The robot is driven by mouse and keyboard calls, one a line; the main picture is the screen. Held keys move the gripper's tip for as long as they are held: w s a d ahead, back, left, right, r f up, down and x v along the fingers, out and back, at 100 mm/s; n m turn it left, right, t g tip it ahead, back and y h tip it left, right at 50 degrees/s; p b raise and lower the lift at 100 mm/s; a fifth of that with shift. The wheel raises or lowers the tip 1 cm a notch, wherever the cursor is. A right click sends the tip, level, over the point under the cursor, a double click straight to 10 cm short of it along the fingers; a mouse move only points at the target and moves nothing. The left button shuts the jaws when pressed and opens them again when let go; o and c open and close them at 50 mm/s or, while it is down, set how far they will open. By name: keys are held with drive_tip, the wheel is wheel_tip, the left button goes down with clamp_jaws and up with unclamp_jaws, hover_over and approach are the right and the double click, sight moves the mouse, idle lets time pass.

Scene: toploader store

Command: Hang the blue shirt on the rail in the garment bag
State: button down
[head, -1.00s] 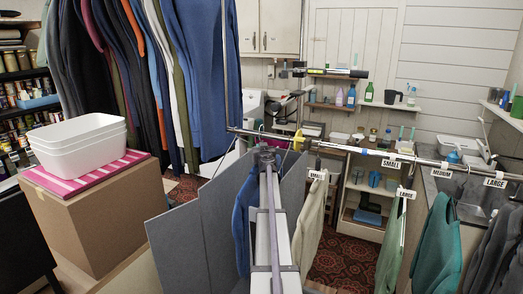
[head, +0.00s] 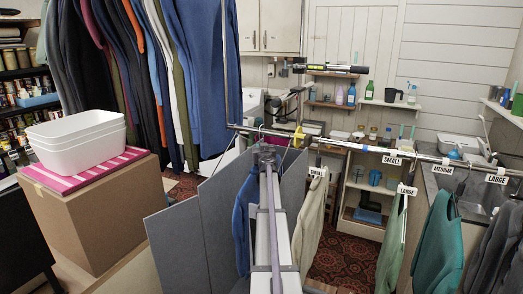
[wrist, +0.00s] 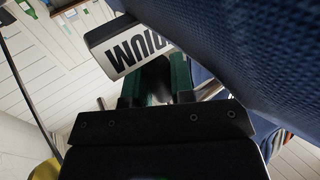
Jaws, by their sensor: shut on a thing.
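In the wrist view blue woven cloth (wrist: 260,50) fills the upper right, close beside my gripper (wrist: 160,78). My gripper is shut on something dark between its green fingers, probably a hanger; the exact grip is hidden. A white MEDIUM tag (wrist: 130,45) shows upside down just past the fingers. Grey panels (head: 185,245), which look like the garment bag, stand open at lower middle. A darker blue garment (head: 243,225) hangs beside them.
A silver rail (head: 345,145) crosses to the right with size tags and several garments, including a green one (head: 437,245). Many dark clothes (head: 110,70) hang at upper left. White bins (head: 80,140) sit on a cardboard box (head: 95,220). Patterned floor shows behind.

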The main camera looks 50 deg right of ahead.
drive_tip(key=shift+f+b, duration=0.65)
drive_tip(key=c, duration=0.9)
unclamp_jaws()
drive_tip(key=shift+r, duration=0.1)
drive_tip(key=shift+s+a, duration=0.1)
